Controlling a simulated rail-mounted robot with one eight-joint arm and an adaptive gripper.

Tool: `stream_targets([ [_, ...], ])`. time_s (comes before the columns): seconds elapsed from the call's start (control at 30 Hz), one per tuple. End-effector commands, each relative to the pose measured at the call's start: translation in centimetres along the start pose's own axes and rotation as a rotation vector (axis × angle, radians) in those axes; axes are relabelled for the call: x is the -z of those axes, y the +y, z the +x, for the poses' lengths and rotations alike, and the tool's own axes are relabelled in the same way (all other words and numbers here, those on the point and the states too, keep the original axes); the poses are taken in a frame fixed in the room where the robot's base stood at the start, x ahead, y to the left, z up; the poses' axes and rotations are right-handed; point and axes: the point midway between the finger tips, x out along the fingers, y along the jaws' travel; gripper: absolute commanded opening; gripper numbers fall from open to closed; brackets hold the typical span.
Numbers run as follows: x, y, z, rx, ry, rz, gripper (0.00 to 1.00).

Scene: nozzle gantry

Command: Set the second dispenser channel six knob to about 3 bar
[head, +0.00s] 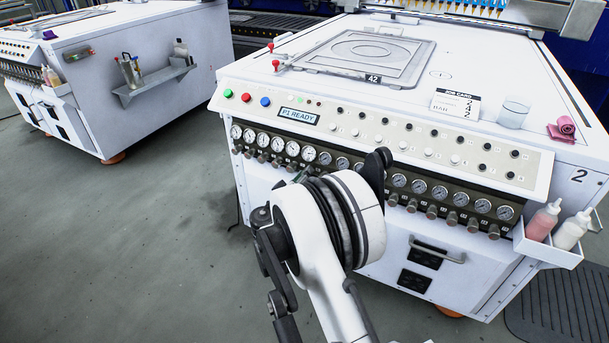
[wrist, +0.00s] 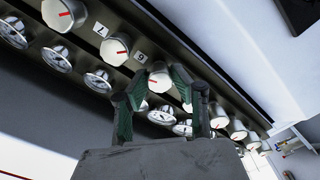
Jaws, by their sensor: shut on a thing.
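The second dispenser (head: 577,176), marked 2, has a dark strip of round gauges with a row of knobs below them. In the wrist view my gripper (wrist: 160,76) has its two dark green fingers on either side of a silver knob (wrist: 158,80), closed on it. The knob's face shows a red pointer line.
Neighbouring knobs (wrist: 117,49) sit close along the strip. A bottle tray (head: 548,246) juts from the dispenser's right corner, and a drawer handle (head: 437,250) lies below the strip. Another dispenser (head: 110,70) stands at the left, with open floor (head: 120,250) between.

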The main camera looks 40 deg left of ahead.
Motion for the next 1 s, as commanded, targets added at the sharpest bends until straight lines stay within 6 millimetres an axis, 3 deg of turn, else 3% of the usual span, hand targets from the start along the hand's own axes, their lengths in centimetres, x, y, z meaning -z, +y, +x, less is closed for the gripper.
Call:
stream_targets([
  [0.6,-0.09,-0.15,-0.06,0.0,-0.001,-0.547,0.0],
  [1.0,-0.13,-0.19,-0.07,0.0,-0.001,-0.733,0.0],
])
